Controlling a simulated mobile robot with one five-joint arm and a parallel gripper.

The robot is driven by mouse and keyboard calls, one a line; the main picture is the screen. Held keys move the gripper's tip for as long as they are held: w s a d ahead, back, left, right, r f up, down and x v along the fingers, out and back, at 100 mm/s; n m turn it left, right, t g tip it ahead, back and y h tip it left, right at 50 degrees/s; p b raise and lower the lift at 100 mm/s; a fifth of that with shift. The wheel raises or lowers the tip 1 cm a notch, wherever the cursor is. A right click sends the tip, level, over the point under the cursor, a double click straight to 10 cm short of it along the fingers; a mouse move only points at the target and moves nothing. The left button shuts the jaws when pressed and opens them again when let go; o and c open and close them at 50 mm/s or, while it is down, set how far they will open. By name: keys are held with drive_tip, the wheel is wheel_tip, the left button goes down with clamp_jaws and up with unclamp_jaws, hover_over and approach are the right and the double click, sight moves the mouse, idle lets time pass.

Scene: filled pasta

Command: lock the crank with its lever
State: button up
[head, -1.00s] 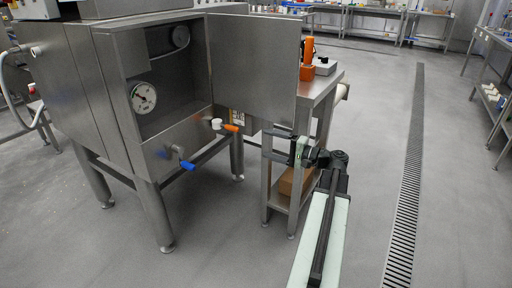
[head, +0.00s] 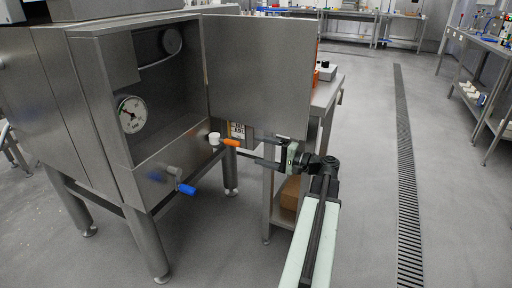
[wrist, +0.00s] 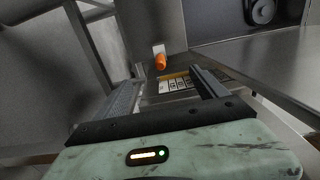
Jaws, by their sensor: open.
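An orange-handled lever (head: 231,142) with a white piece (head: 214,137) at its left end is on the front of the steel machine, below the open compartment. A blue-handled lever (head: 186,189) is lower left on the same front. I cannot tell which part is the crank. My gripper (head: 262,151) is open and empty, just right of the orange handle and pointing at it. In the wrist view, the orange handle (wrist: 160,61) is ahead, between and beyond the two fingers (wrist: 167,73). The blue lever does not show there.
The compartment's steel door (head: 255,75) stands open above my gripper. A dial gauge (head: 132,114) is inside the compartment. A steel side table (head: 325,92) with a box (head: 290,193) on its lower shelf is close behind my arm. Floor is free at right.

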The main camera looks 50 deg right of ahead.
sight(227, 142)
drive_tip(key=shift+x, duration=6.2)
clamp_jaws()
